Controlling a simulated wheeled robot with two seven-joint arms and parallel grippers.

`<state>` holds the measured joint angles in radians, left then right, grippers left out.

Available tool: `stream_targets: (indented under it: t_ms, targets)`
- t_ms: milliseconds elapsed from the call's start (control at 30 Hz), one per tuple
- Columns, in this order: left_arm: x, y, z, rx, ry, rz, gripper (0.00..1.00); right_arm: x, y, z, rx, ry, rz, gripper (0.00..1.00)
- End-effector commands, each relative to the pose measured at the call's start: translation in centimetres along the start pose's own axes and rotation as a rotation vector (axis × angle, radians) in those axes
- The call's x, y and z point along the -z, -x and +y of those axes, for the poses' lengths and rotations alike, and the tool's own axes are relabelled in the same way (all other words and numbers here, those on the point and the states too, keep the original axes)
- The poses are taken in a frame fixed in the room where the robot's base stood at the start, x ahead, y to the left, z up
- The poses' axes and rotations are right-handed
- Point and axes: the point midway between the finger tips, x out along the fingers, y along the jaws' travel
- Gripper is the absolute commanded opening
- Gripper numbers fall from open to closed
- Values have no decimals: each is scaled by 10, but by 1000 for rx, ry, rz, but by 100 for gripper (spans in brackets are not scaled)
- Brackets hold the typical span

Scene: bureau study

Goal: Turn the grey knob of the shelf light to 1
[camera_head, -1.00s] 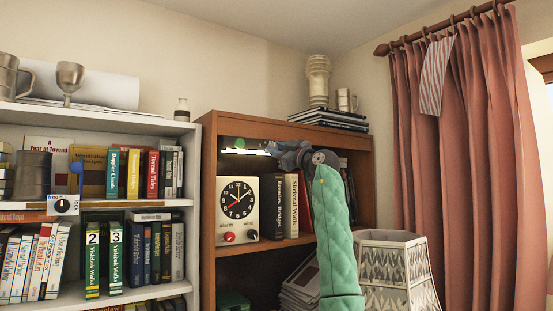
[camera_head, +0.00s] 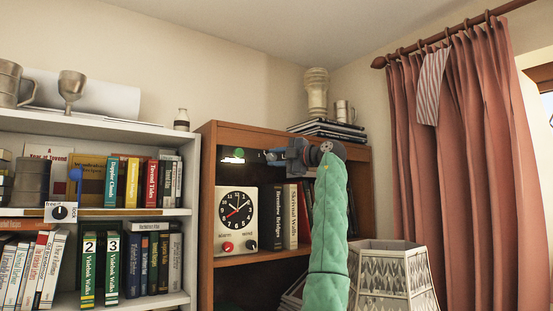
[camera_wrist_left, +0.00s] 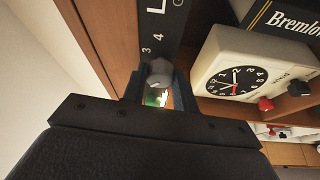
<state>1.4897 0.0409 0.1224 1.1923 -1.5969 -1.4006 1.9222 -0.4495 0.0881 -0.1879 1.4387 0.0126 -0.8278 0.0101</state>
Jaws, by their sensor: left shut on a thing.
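The shelf light's grey knob (camera_wrist_left: 158,72) shows in the left wrist view on a dark panel (camera_wrist_left: 160,28) with a pale 3, 4 and a large L. My left gripper (camera_wrist_left: 158,84) is shut on the knob, one finger on either side. Which number the knob points at I cannot tell. In the head view my left gripper (camera_head: 268,156) reaches in from the right under the top of the brown shelf (camera_head: 209,215); the knob is hidden there. My right gripper is in neither view.
A cream clock (camera_head: 236,219) with red and black knobs stands below the gripper, beside upright books (camera_head: 290,216). A round green thing (camera_head: 239,153) is left of the fingertips. A white bookcase (camera_head: 200,170) stands left, a lampshade (camera_head: 392,283) lower right.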

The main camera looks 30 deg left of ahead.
Motion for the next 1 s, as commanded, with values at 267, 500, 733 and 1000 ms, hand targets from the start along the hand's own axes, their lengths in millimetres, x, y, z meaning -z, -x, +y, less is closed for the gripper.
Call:
stream_targets:
  t_ms: [267, 500, 733, 1000]
  targets:
    - [0, 0, 1, 76, 178, 0, 6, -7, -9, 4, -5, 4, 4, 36]
    - [0, 0, 1, 114, 269, 0, 6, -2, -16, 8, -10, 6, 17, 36]
    - [0, 0, 0, 128, 301, 1, 6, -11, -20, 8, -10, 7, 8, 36]
    - [0, 0, 0, 129, 304, 0, 6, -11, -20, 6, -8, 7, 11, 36]
